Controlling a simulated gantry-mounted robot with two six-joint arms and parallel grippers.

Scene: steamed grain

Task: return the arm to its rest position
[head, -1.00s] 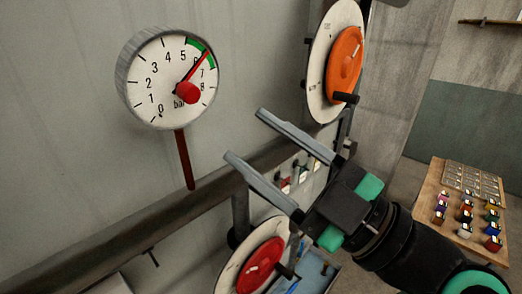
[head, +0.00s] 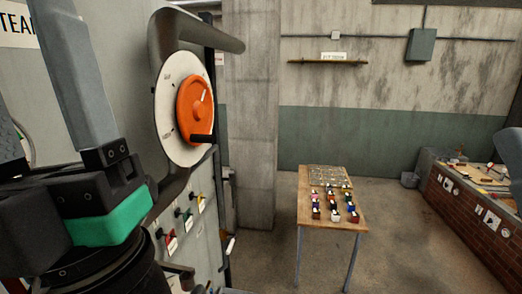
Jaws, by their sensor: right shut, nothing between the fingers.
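My right gripper (head: 72,80) is large and close at the left of the head view, with a black body and a green block. One long grey finger points up, and part of a darker piece shows at the left edge. The gripper is shut and empty, in front of the grey panel and left of the orange handwheel (head: 195,110) on its white dial (head: 168,137). It looks apart from the wheel. The fingertips are partly cut off by the frame. My left gripper is not in view.
A thick dark pipe (head: 200,32) curves around the dial. Small coloured levers (head: 171,243) sit on the panel below. A wooden table (head: 345,215) with several small coloured items stands mid-room. A brick counter (head: 462,215) is at the right. The floor (head: 400,240) between them is clear.

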